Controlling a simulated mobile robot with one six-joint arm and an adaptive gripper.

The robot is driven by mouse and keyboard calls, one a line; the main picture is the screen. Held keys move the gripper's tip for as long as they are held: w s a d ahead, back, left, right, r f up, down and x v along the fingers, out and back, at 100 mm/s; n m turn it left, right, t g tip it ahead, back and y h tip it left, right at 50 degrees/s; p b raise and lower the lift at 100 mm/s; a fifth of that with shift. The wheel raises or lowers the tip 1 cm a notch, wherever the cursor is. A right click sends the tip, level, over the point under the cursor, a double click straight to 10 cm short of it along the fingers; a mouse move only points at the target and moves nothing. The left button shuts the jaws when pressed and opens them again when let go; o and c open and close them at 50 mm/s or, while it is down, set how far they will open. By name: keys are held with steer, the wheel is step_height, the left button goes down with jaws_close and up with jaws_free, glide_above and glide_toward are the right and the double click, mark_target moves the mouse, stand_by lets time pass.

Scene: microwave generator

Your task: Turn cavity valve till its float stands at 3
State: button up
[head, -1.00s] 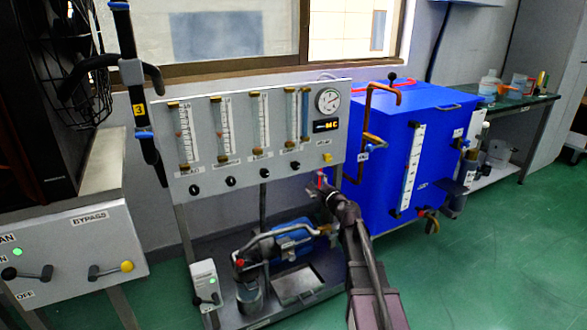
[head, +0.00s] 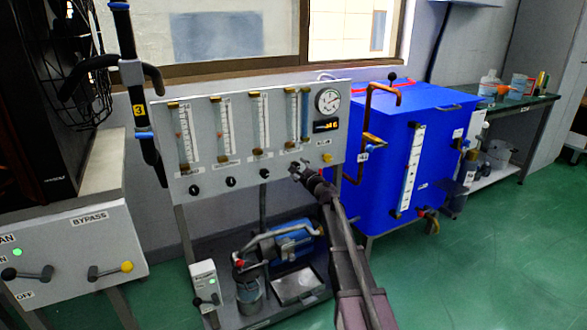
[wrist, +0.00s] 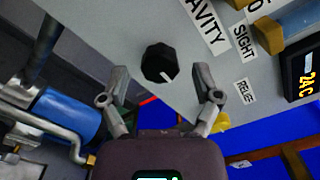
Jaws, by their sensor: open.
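The cavity valve is a black knob (wrist: 158,63) with a white pointer line, on the grey panel beside the part-cut "CAVITY" label (wrist: 205,20) in the wrist view. My gripper (wrist: 160,80) is open, with one finger on each side of the knob; I cannot tell whether either touches it. In the head view my gripper (head: 299,169) is at the panel's lower right and hides the knob. The cavity tube (head: 291,118) seems to be the clear one above it, beside a blue sight tube (head: 305,112). Its float is too small to read.
Other black knobs (head: 231,182) line the panel (head: 330,150) to the left. A yellow relief knob (head: 327,158) is close at the right. A copper pipe (head: 368,110) and a blue tank (head: 390,140) stand further right. A blue pump (head: 290,240) sits below.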

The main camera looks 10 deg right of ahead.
steer(key=shift+x, duration=0.85)
